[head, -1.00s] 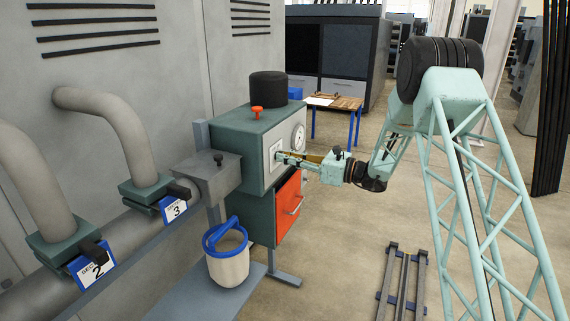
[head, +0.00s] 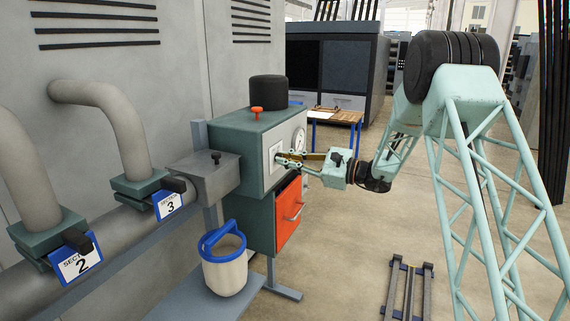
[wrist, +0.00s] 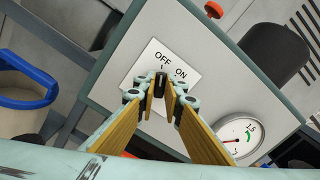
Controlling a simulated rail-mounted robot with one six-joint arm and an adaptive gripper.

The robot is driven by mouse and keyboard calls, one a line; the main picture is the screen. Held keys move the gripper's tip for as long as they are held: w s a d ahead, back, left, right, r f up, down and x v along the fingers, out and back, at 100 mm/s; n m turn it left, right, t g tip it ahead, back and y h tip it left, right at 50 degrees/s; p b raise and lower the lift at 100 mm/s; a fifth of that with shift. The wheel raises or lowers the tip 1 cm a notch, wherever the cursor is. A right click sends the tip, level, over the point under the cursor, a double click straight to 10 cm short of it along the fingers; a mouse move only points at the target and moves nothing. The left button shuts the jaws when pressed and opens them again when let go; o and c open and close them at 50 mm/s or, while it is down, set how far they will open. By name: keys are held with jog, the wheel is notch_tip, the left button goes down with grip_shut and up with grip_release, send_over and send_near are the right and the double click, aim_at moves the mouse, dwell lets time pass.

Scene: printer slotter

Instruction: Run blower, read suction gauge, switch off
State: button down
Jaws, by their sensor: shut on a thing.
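The blower unit (head: 232,142) is a teal box with a light grey front panel. In the wrist view the panel carries a white switch plate (wrist: 145,68) marked OFF and ON. My gripper (wrist: 161,88) is shut on the small black switch knob (wrist: 160,80), which seems to point up towards OFF. Its fingers hide part of the knob. In the head view my gripper (head: 284,160) is at the panel front. The round suction gauge (wrist: 240,136) is to the right of the fingers, with a red needle and a green arc; its exact reading is too small to tell.
An orange door (head: 288,212) is below the panel. A white bucket with a blue rim (head: 224,272) stands at the left. Valve boxes labelled 2 (head: 77,262) and 3 (head: 169,205) sit on the pipe. Floor rails (head: 408,290) lie at the front right.

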dwell(0.4)
jog(key=c, duration=2.7)
grip_release()
jog(key=shift+d, duration=0.1)
jog(key=shift+v, duration=5.9)
jog(key=shift+s, duration=0.1)
